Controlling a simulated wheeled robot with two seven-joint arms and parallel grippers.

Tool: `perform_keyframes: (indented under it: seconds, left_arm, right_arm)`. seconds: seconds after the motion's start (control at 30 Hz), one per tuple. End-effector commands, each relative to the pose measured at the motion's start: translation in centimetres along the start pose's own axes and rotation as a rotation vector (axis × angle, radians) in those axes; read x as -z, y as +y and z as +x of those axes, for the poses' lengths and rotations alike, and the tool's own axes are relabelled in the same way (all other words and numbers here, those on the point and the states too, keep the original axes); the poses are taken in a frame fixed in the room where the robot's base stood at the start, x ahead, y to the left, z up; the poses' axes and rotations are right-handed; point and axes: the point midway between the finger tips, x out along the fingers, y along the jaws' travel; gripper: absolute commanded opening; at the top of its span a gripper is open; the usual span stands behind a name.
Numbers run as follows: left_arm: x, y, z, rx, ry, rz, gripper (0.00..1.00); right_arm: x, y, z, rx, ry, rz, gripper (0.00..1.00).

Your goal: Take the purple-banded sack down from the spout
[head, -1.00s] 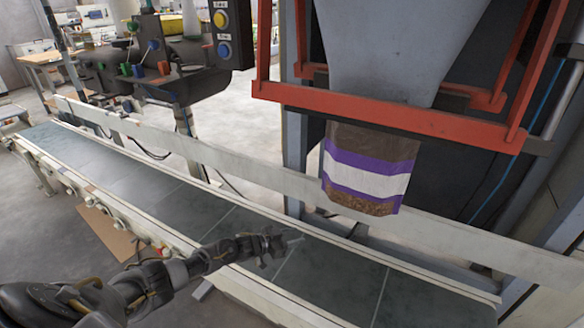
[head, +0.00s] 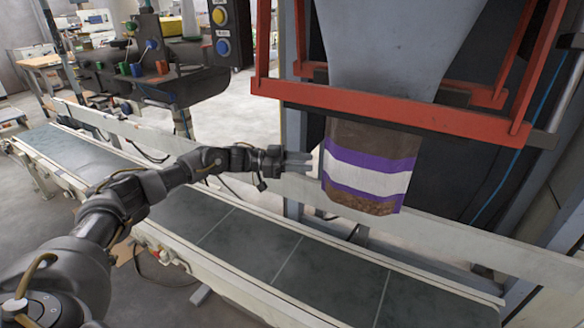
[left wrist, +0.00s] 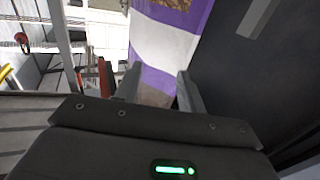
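The purple-banded sack (head: 368,180) hangs upright below the grey spout (head: 385,50). It is brown with a white band between two purple bands, and pellets show in its lower part. Its top edge is hidden behind the red frame (head: 400,115). My left gripper (head: 306,163) is just left of the sack at band height, with its fingers pointing at it. My right gripper is not in view.
A conveyor with a dark belt (head: 250,240) runs below the sack, and its top is clear. A pale guide rail (head: 460,240) runs along its far side. A control box with yellow and blue buttons (head: 221,30) and a dark machine head (head: 160,75) stand at the upper left.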

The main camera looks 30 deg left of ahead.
Motion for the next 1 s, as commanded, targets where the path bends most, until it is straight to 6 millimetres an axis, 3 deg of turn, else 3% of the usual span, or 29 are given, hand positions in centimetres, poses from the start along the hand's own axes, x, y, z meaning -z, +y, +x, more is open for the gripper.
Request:
perform_keyframes:
  seconds: [0.03, 0.3, 0.43, 0.6, 0.73, 1.0]
  left_arm:
    - [-0.4, -0.5, 1.1, -0.001, 0.003, 0.002, 0.40]
    - [-0.3, -2.3, 5.1, 0.001, 0.002, 0.000, 0.40]
    - [-0.4, -2.7, 5.9, 0.001, -0.001, -0.001, 0.40]
    - [-0.4, -2.8, 6.3, -0.001, -0.003, -0.002, 0.40]
    - [-0.4, -2.7, 6.3, -0.001, -0.004, -0.003, 0.40]
    - [-0.3, -2.7, 6.2, 0.000, -0.003, -0.003, 0.04]
  right_arm:
    - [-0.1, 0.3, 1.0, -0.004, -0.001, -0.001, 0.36]
    - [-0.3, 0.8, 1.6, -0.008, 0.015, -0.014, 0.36]
    - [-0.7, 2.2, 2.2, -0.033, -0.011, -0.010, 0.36]
    - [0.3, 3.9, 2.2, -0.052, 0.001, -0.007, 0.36]
    - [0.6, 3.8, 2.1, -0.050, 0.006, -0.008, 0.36]
    - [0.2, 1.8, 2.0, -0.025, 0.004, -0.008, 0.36]
